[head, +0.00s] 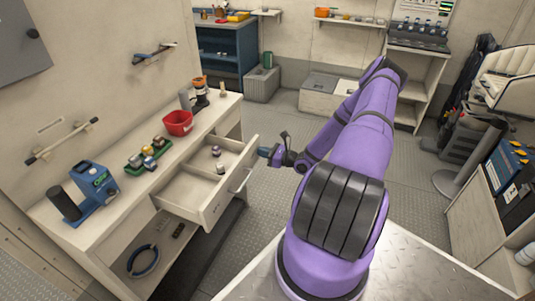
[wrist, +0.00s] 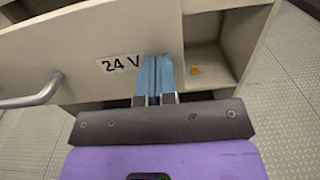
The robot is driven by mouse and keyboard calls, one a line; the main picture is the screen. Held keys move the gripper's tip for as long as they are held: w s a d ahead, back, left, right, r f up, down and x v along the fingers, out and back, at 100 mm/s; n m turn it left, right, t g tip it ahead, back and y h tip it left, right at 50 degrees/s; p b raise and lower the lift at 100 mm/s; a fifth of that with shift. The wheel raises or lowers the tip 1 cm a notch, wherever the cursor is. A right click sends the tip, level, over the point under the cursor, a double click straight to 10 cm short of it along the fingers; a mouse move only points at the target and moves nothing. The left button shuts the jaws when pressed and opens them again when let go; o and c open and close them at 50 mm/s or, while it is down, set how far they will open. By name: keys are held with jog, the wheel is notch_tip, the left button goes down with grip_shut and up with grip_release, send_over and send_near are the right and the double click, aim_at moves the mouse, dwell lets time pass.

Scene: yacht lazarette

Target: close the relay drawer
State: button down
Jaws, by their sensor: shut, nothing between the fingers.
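The relay drawer is pulled out of the white bench at the left in the head view, and its front panel (head: 218,201) faces right. Its tray is split into compartments, with small dark-topped items (head: 217,151) in it. In the wrist view the front panel (wrist: 60,50) carries a "24 V" label (wrist: 121,64) and a bar handle (wrist: 33,95). My gripper (head: 263,152) is at the far end of the drawer front. In the wrist view its blue fingers (wrist: 155,62) are together and empty, right of the label, over the panel. I cannot tell whether they touch it.
The bench top holds a red bucket (head: 178,123), a green tray (head: 148,157) with small parts, and a blue device (head: 93,188). A small yellow item (wrist: 195,69) lies in a recess right of my fingers. Open floor (head: 275,120) lies beyond the drawer.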

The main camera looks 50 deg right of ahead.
aim_at(220, 139)
dwell(0.3)
jog(key=x, duration=1.9)
jog(key=shift+w+a+f, duration=0.1)
jog(key=shift+w+a, duration=0.05)
jog(key=shift+w, duration=0.45)
jog(key=shift+w+a+r, duration=0.1)
jog(key=shift+r, duration=0.15)
